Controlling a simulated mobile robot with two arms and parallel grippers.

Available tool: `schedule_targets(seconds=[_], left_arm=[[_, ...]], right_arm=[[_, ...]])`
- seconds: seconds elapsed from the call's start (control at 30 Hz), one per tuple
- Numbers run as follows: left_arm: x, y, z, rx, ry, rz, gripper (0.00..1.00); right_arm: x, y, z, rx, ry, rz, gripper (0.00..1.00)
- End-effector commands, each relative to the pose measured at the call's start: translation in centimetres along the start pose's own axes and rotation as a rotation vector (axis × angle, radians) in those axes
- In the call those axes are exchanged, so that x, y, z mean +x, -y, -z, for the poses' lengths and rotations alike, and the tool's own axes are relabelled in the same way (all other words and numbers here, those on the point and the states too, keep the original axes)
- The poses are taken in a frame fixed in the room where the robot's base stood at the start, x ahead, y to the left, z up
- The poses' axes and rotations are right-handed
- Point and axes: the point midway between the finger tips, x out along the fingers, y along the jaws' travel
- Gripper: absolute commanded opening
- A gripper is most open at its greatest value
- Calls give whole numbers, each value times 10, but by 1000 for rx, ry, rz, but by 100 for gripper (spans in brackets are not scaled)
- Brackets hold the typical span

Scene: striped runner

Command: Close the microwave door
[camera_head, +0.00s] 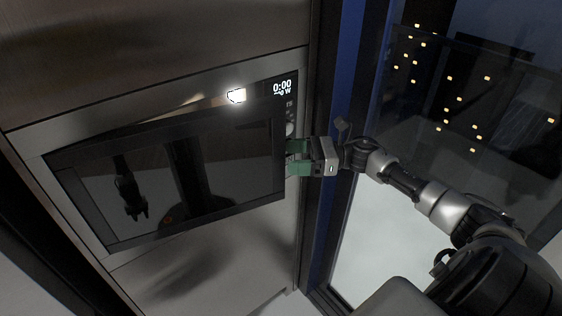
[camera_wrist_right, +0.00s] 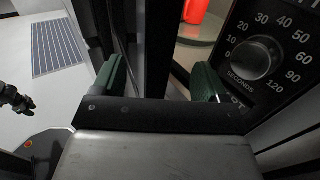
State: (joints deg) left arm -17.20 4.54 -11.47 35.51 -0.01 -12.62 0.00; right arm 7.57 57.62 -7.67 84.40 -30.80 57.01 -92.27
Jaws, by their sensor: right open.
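The microwave (camera_head: 75,148) is built into a metallic front. Its dark glass door (camera_head: 230,165) stands partly open, its free right edge out from the body. My right gripper (camera_head: 294,157) is at that edge, with green fingers. In the right wrist view my right gripper (camera_wrist_right: 160,85) is open, with a dark upright edge of the door (camera_wrist_right: 150,45) between its fingers. Whether the fingers touch it I cannot tell. Past the edge, a red object (camera_wrist_right: 196,10) shows inside the microwave. My left gripper is not directly in view; a dark arm shape appears mirrored in the door glass.
The control panel has a lit display (camera_head: 283,87) and a round seconds dial (camera_wrist_right: 255,58) beside my right finger. A window (camera_head: 460,100) with a dark blue frame stands to the right. A striped runner (camera_wrist_right: 58,45) lies on the pale floor.

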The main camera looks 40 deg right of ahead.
Motion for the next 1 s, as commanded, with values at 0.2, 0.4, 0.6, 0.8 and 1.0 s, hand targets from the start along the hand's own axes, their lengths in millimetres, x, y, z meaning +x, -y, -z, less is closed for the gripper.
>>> schedule_targets(seconds=[0.2,0.4,0.6,0.8,1.0], left_arm=[[21,0,-2,0,0,0,43],[26,0,-2,0,0,1,43],[25,0,-2,0,0,1,43],[25,0,-2,0,0,1,43],[25,1,-4,0,2,2,43]], right_arm=[[-43,0,4,1,-4,2,74],[-62,0,1,0,-1,0,74],[-64,0,0,0,0,-1,74],[-63,-2,1,17,2,1,58],[-54,-35,19,320,30,31,28]])
